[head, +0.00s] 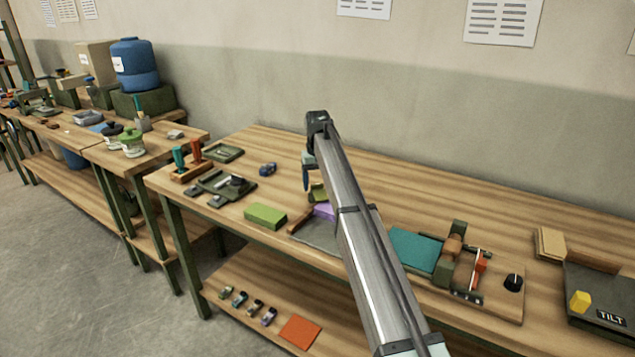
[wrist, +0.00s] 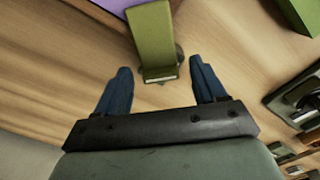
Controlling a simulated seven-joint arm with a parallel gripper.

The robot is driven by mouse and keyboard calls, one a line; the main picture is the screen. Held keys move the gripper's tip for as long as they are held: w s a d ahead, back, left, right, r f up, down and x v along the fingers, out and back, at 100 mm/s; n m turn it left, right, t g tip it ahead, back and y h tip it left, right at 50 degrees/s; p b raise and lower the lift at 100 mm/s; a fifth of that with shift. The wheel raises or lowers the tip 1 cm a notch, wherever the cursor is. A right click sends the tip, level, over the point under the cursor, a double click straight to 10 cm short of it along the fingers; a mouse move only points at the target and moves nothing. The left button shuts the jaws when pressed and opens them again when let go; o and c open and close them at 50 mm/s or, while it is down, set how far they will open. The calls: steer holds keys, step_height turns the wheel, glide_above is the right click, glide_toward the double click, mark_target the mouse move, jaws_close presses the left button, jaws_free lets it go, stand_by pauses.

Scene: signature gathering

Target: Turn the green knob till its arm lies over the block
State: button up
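The olive-green knob (head: 318,192) stands on the workbench, partly behind my arm in the head view. In the wrist view its green bar (wrist: 152,35) runs up the picture from a dark round base, with a pale strip at the near end. A purple block (head: 324,211) lies close to it; a corner of it shows at the top of the wrist view (wrist: 100,4). My gripper (wrist: 161,66) is open, with one blue finger on each side of the near end of the green bar. A gap shows on both sides. In the head view my gripper (head: 307,184) points down.
A bright green block (head: 265,215) lies left of the knob; it also shows in the wrist view (wrist: 302,14). A grey plate with a wooden edge (head: 318,236) lies by the purple block. A clamp fixture (head: 447,262) stands right. Bare wood lies behind my gripper.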

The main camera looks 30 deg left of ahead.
mark_target(317, 185)
step_height(317, 185, up, 14)
stand_by(0.8)
steer(key=shift+f, duration=0.15)
